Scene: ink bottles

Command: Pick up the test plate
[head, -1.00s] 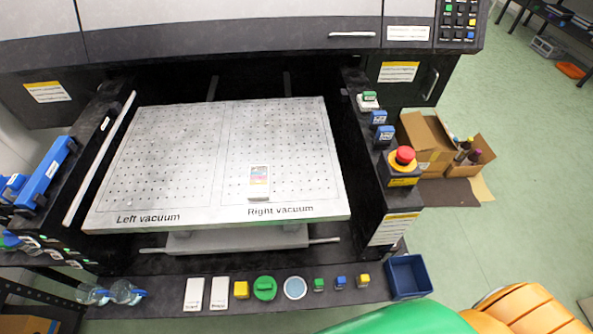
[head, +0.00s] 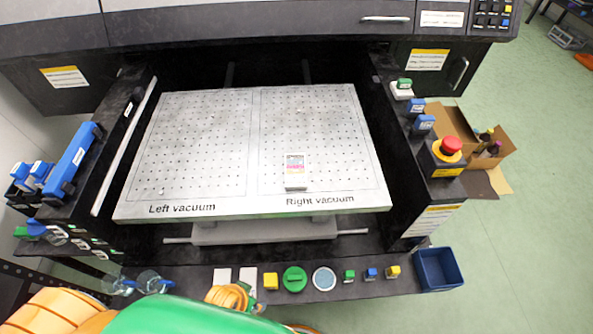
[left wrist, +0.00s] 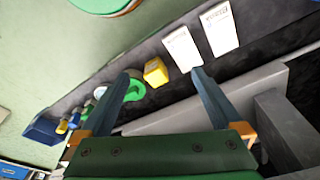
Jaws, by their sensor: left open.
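The test plate (head: 295,167), a small card-like piece with coloured bands and a dark lower edge, lies on the perforated white table (head: 220,140), in the area marked Right vacuum. My left arm's green and orange links show at the bottom left of the head view, well in front of the plate. My left gripper (left wrist: 166,74) is open and empty in the left wrist view, its two fingers spread above the front ledge. The plate is not seen in that view. My right gripper is not in view.
The front ledge holds white cards (left wrist: 183,49), a yellow block (left wrist: 155,72), a green round knob (head: 295,278), a round dish (head: 324,279) and small coloured buttons. A blue bin (head: 439,268) stands at its right end. A red emergency button (head: 451,145) is right of the table.

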